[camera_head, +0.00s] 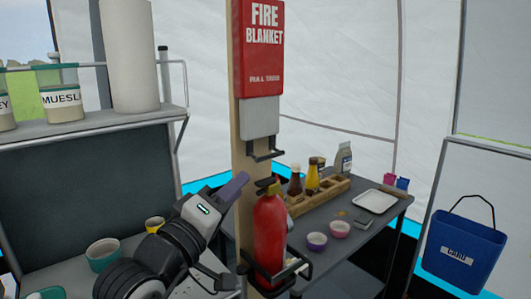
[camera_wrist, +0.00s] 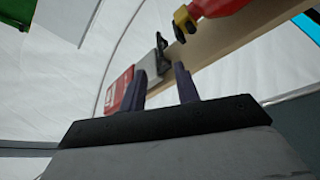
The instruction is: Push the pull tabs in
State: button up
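The fire blanket holder is a red box (camera_head: 262,48) with white lettering on a wooden post. A grey panel (camera_head: 260,118) hangs below it, with black bracket-like pull tabs (camera_head: 266,152) at its lower end, sticking out. In the wrist view the red box (camera_wrist: 121,92), grey panel (camera_wrist: 146,68) and black tabs (camera_wrist: 161,46) lie beyond my fingers, partly hidden by the left finger. My gripper (camera_head: 234,188) is at the left of the post, lower than the tabs and apart from them. Its two purple fingers (camera_wrist: 162,82) stand apart with nothing between them.
A red fire extinguisher (camera_head: 269,238) is on the post below the tabs, close right of my gripper. A dark table (camera_head: 335,205) with bottles, bowls and a tray stands behind. A shelf (camera_head: 90,122) with jars is at left. A blue bucket (camera_head: 462,250) hangs at right.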

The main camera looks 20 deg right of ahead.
aim_at(268, 157)
jog(key=p+x, duration=0.2)
jog(key=x, duration=1)
grip_shut()
